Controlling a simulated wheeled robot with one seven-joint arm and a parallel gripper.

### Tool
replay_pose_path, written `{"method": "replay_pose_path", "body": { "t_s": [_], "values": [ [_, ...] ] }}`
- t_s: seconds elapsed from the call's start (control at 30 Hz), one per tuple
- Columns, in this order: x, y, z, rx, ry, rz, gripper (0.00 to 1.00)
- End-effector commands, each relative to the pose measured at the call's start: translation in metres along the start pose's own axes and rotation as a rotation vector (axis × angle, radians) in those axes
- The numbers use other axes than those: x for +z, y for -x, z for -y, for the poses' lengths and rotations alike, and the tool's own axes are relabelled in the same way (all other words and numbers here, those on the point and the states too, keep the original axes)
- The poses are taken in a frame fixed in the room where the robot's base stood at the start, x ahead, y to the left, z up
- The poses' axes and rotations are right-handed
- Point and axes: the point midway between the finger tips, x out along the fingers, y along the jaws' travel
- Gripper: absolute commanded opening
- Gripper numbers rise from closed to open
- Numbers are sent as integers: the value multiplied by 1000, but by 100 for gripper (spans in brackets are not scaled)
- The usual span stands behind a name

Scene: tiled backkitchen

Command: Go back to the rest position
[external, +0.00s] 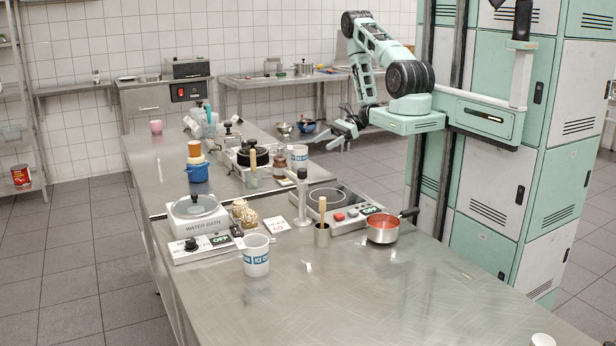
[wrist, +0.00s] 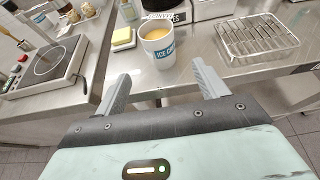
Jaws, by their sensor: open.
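Beyond the fingertips stands a white cup with a blue label (wrist: 161,45), holding a yellowish content. The cup is apart from both fingers.
A wire rack (wrist: 258,42) and a butter-like yellow block (wrist: 123,38) lie near that cup. A hot plate (wrist: 46,66) is at the left. A red-filled saucepan (external: 382,229) and a water bath (external: 195,222) stand on the table, whose front (external: 350,300) is mostly clear.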

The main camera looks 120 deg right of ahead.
Motion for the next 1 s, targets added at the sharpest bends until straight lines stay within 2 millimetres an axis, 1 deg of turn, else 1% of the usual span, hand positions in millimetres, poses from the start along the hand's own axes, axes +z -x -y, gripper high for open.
{"method": "replay_pose_path", "body": {
  "t_s": [0.2,0.27,0.33,0.37,0.47,0.6,0.67,0.8,0.83,0.9,0.97,1.0],
  "values": [
    [1,-1,0,1,8,-3,72],
    [3,-3,2,2,40,-18,72],
    [8,-7,5,5,120,-53,72],
    [11,-10,7,6,170,-74,72],
    [24,-22,17,11,397,-164,72],
    [52,-40,31,24,763,-291,72],
    [64,-46,35,29,899,-334,72],
    [94,-60,41,41,1186,-412,72],
    [95,-75,33,83,1246,-417,72],
    [106,-97,18,162,1384,-438,72],
    [116,-116,2,233,1505,-450,72],
    [124,-128,-12,286,1590,-454,72]
  ]
}}
